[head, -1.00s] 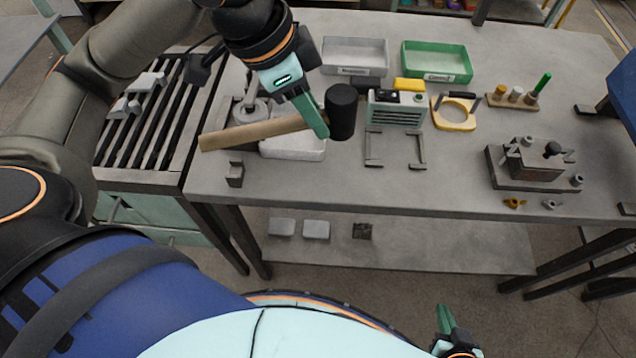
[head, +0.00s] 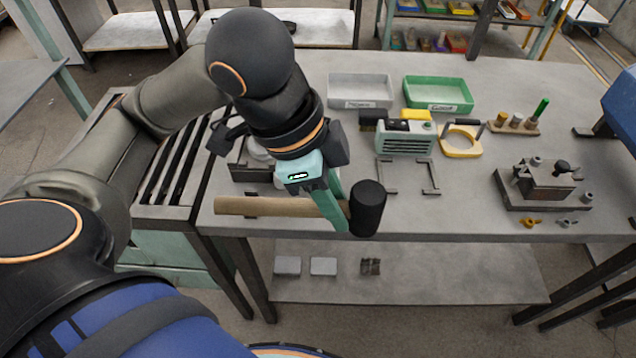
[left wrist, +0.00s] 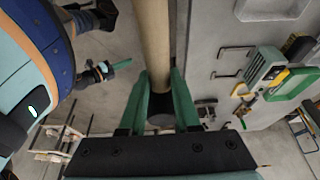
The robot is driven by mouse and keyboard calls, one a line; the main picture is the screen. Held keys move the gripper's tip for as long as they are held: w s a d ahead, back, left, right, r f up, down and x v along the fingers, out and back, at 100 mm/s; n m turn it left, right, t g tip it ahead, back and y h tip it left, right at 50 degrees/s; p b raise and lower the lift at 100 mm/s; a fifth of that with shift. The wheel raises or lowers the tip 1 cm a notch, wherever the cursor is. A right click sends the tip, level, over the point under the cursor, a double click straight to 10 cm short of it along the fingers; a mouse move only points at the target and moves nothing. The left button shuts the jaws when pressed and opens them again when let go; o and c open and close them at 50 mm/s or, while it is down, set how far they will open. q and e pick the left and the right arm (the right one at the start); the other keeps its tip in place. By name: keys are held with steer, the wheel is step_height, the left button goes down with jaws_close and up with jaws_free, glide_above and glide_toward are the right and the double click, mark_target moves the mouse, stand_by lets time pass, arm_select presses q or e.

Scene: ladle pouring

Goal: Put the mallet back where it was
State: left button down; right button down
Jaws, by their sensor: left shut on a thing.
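The mallet has a black cylindrical head (head: 367,208) and a pale wooden handle (head: 270,206). My left gripper (head: 338,207) is shut on the handle close to the head. The mallet lies nearly level across the picture, over the table's front left edge, with its head to the right. I cannot tell its exact height. In the left wrist view the handle (left wrist: 152,40) runs between my left fingers (left wrist: 161,105). My right gripper (left wrist: 112,68) shows small there; its opening is unclear. A small grey bracket (head: 251,194) is partly hidden behind the handle.
A grey bin (head: 360,90) and a green bin (head: 438,94) stand behind. A slatted bench (head: 165,185) adjoins at left.

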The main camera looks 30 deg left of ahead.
arm_select(q)
steer(key=w+a+f+b, duration=0.1)
steer(key=w+a+f, duration=0.1)
steer(key=a+f, duration=0.1)
steer(key=w+a+f+b, duration=0.1)
steer(key=w+a+f, duration=0.1)
steer(key=w+f, duration=0.1)
steer(key=w+a+f+b, duration=0.1)
steer(key=w+a+f, duration=0.1)
steer(key=f, duration=0.3)
steer(key=shift+w+a+f+b, duration=0.1)
steer(key=shift+w+a+b, duration=0.25)
steer(key=shift+a, duration=0.45)
steer(key=shift+f, duration=0.3)
arm_select(e)
steer(key=shift+w+a+f, duration=0.1)
steer(key=shift+a+f, duration=0.25)
steer(key=shift+f, duration=0.25)
steer(key=shift+w+a+f, duration=0.1)
steer(key=shift+a+f, duration=0.2)
steer(key=shift+f, duration=0.25)
arm_select(q)
steer(key=shift+f, duration=0.4)
arm_select(e)
steer(key=shift+d+r, duration=0.1)
steer(key=shift+d, duration=0.05)
arm_select(q)
steer(key=shift+f, duration=0.2)
arm_select(e)
steer(key=shift+s+d, duration=0.1)
